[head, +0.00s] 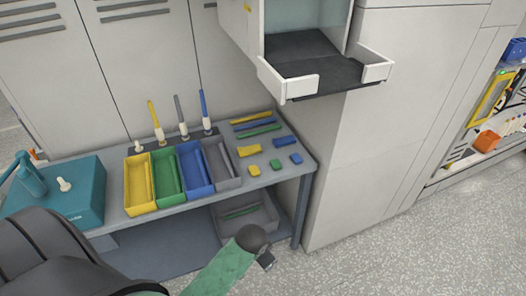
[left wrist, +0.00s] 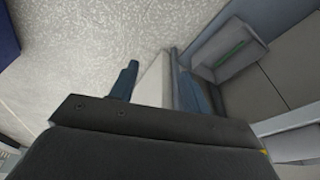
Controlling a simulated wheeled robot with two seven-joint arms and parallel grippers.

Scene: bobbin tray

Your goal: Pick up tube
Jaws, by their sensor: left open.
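A thin green tube (head: 240,212) lies in a grey bin (head: 272,205) on the shelf under the workbench. The tube (left wrist: 233,54) and bin also show at the upper right of the left wrist view. Other thin tubes, a yellow tube (head: 250,117), a blue tube (head: 253,124) and a green one (head: 258,131), lie on the bench top. My left gripper (left wrist: 158,82) is open, its two blue-grey fingers apart with nothing held between them; it is apart from the bin. Its fingers are not clear in the head view. My right gripper is not in view.
The bench holds yellow, green, blue and grey trays (head: 222,183), upright coloured rods, several small blocks and a teal box (head: 82,200). A bench leg (head: 301,212) stands beside the lower bin. A white cabinet (head: 375,150) stands at right. The floor (head: 400,260) in front is clear.

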